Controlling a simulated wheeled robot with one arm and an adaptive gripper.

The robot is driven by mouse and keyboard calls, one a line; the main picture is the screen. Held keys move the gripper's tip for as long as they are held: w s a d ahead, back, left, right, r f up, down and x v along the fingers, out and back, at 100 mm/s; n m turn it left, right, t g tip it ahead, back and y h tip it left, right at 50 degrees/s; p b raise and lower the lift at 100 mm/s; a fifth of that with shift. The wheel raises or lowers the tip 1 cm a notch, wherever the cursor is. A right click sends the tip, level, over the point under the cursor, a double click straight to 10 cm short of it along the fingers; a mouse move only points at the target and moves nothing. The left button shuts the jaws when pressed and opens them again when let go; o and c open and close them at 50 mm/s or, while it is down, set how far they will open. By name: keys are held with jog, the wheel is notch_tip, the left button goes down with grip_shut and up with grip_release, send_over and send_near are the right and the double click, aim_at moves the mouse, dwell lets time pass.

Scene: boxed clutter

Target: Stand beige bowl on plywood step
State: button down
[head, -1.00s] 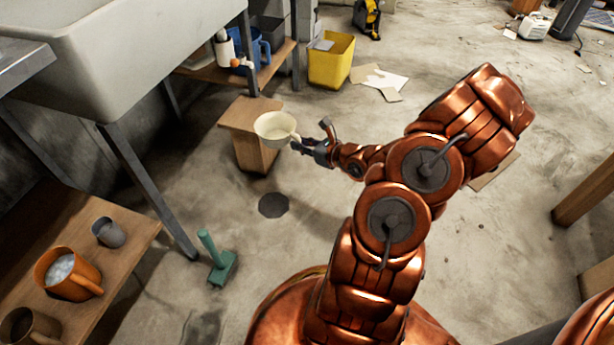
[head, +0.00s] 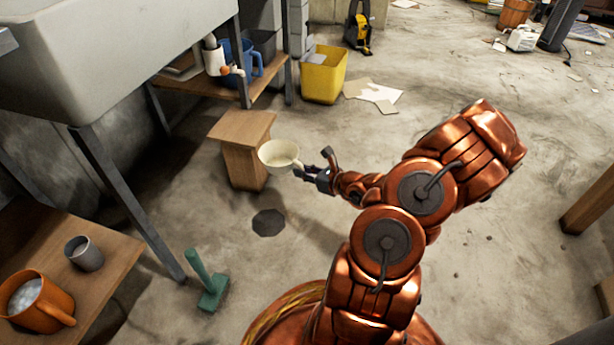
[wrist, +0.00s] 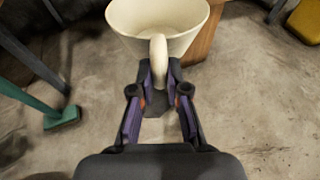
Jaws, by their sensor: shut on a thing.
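The beige bowl (head: 279,154), a cream cup-like vessel with a handle, is held upright in the air and looks empty in the head view. My gripper (head: 312,174) is shut on its handle; the wrist view shows the fingers (wrist: 160,88) on either side of the handle below the bowl (wrist: 158,22). The plywood step (head: 243,127), a small wooden stool-like block with a flat bare top, stands on the floor just left of and behind the bowl. In the wrist view part of the step (wrist: 203,38) shows behind the bowl, which hides the rest.
A grey sink (head: 130,60) on metal legs stands at the left. A low wooden bench (head: 110,275) holds an orange mug (head: 42,305) and a grey cup (head: 86,254).

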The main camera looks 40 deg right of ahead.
aim_at(287, 147)
jog(key=w, duration=0.3)
jog(key=w+d, duration=0.1)
jog(key=w, duration=0.3)
jog(key=w+d+p, duration=0.1)
jog(key=w, duration=0.2)
jog(key=shift+w+d, duration=0.45)
jog(key=shift+w, duration=0.5)
jog(key=w+d+p, duration=0.4)
jog(key=w+p, duration=0.1)
jog(key=w, duration=1.1)
jog(key=shift+w, duration=0.2)
jog(key=shift+f+b, duration=0.6)
jog(key=shift+f, duration=0.45)
dwell(0.4)
jog(key=c, duration=1.1)
grip_release()
